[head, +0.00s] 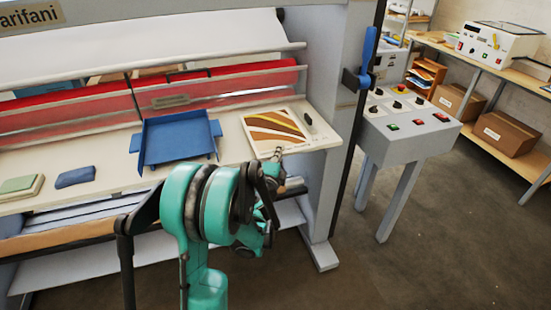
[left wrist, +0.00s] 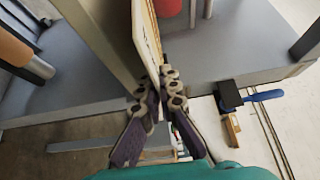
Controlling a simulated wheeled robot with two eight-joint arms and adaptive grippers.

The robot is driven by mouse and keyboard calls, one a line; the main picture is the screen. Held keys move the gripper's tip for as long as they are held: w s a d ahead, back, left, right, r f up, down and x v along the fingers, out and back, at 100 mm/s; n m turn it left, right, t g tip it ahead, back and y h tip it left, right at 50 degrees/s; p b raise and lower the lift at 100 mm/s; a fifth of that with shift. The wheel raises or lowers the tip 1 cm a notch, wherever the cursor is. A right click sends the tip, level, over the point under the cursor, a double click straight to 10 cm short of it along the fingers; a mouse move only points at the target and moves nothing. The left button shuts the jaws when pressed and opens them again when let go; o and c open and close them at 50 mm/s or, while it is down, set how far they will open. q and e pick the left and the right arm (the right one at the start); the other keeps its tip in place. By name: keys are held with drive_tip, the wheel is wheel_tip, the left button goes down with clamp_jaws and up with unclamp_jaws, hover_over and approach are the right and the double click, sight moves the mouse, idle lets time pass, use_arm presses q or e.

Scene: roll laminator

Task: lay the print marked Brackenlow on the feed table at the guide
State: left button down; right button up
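A print with brown, orange and cream bands (head: 275,128) is at the right end of the pale feed table (head: 225,118); its title is too small to read. My left gripper (head: 277,153) is at the print's near edge. In the left wrist view its fingers (left wrist: 161,82) are closed on the thin print, seen nearly edge-on (left wrist: 147,35). I cannot tell whether the print touches the table. A small dark upright piece (head: 309,121) stands just right of the print; I cannot tell if it is the guide. My right gripper is not in view.
A blue tray (head: 178,139) stands left of the print. A dark blue cloth (head: 75,177) and a green-and-cream pad (head: 20,187) lie farther left. A red roller (head: 230,85) sits behind a clear shield. A control stand (head: 405,128) is at right.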

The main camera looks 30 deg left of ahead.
use_arm(q)
wheel_tip(320, 180, down, 4)
drive_tip(key=shift+d+r+b, duration=0.15)
drive_tip(key=shift+r+b, duration=0.1)
drive_tip(key=shift+b, duration=0.9)
drive_tip(key=c, duration=1.7)
unclamp_jaws()
drive_tip(key=shift+r, duration=0.1)
